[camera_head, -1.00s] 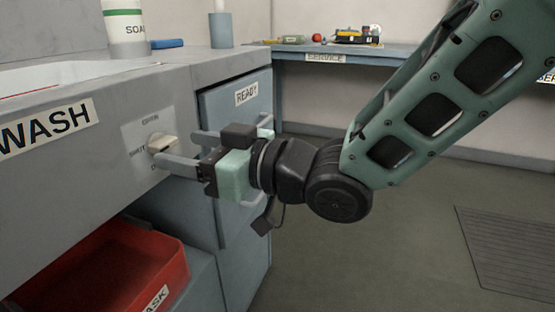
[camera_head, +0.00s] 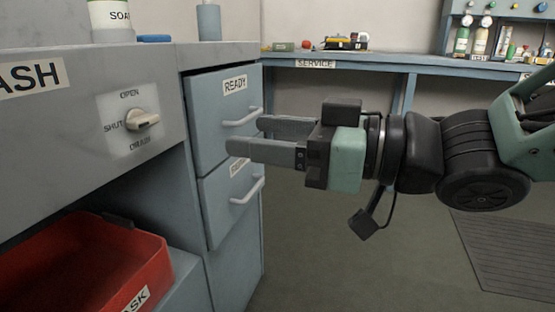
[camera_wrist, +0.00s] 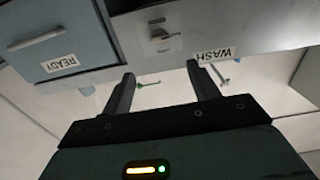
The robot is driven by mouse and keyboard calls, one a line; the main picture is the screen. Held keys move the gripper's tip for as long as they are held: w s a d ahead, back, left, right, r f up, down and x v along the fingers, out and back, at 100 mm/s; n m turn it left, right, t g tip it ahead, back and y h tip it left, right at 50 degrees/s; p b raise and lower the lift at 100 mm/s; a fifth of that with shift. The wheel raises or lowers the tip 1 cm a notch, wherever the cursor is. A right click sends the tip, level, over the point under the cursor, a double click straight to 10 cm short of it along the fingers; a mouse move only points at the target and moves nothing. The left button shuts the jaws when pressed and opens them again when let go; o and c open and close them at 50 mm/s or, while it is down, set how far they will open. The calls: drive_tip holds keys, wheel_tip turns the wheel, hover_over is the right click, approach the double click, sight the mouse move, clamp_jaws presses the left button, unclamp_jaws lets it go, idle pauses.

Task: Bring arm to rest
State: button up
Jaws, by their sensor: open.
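My gripper (camera_head: 243,136) is open and empty, with its two fingers pointing left in the head view. It hangs in front of the blue-grey drawers, and its fingers partly cover the drawer fronts. In the wrist view my gripper (camera_wrist: 158,75) shows both fingers spread apart with nothing between them. The cream rotary knob (camera_head: 142,119) on the wash counter is left of the fingers and clear of them. It also shows in the wrist view (camera_wrist: 160,36). Its plate carries the words OPEN, SHUT and a third word.
The READY drawer (camera_head: 210,104) and the drawer below it (camera_head: 222,206) have protruding handles. A red bin (camera_head: 75,262) sits under the wash counter (camera_head: 60,120). The blue service bench (camera_head: 400,62) stands behind, with small items on it. The floor at right is open.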

drive_tip(key=shift+s+d, duration=0.25)
drive_tip(key=shift+d, duration=0.25)
drive_tip(key=shift+w, duration=0.1)
drive_tip(key=w+d+f+m+h+p, duration=0.3)
drive_tip(key=d+f+m+h, duration=0.25)
drive_tip(key=f+h, duration=0.6)
drive_tip(key=s+d+f+g+h+p, duration=0.1)
drive_tip(key=s+d+f+g+h, duration=0.15)
drive_tip(key=s, duration=0.35)
drive_tip(key=s+d+f+g+h+p, duration=0.1)
drive_tip(key=s+d+f+g+h, duration=0.2)
drive_tip(key=s, duration=0.4)
wheel_tip(320, 180, up, 38)
drive_tip(key=d+g+y+p, duration=0.1)
drive_tip(key=p, duration=3.7)
drive_tip(key=shift+s+m, duration=0.35)
